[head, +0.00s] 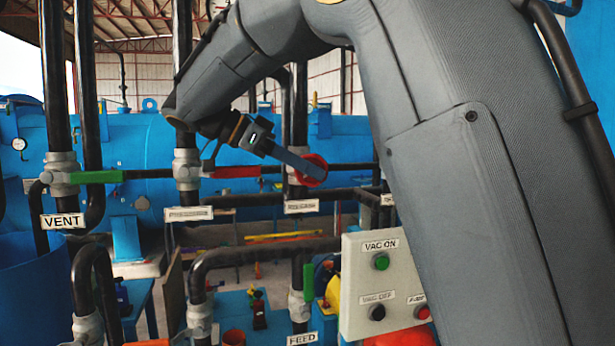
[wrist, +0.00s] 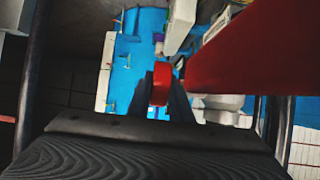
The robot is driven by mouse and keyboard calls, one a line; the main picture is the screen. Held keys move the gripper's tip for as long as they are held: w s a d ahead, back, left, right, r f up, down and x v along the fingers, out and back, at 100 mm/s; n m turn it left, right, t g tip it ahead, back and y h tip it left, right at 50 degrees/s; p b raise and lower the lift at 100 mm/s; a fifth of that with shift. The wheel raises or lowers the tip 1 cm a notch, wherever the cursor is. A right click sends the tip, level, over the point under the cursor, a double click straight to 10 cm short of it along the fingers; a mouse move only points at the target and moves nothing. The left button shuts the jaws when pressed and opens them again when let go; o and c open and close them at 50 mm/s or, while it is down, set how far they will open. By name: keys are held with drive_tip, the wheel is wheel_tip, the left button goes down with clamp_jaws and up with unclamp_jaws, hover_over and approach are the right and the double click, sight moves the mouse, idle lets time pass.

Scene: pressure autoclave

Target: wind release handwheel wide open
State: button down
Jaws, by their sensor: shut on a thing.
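The red release handwheel (head: 314,170) is on the dark vertical pipe above the label that appears to read RELEASE (head: 301,206). My gripper (head: 303,167) reaches it from the upper left, with its fingers at the wheel's rim. In the wrist view my gripper (wrist: 162,100) has its two fingers on either side of a red piece (wrist: 161,80), which looks like the wheel's rim. The jaws are shut on it. The fingers hide part of the wheel in the head view, and its hub is hard to make out.
A red lever (head: 236,172) sits left of the wheel, near my wrist. A long red bar (wrist: 245,50) crosses the wrist view's right side, close by. A green lever (head: 96,177) is at the VENT pipe. A button box (head: 395,285) stands below right. Pipes surround the wheel.

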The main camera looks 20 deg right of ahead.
idle(0.3)
drive_tip(key=c, duration=1.6)
unclamp_jaws()
drive_tip(key=shift+b+v, duration=1.3)
drive_tip(key=shift+v, duration=2.65)
drive_tip(key=shift+f, duration=0.1)
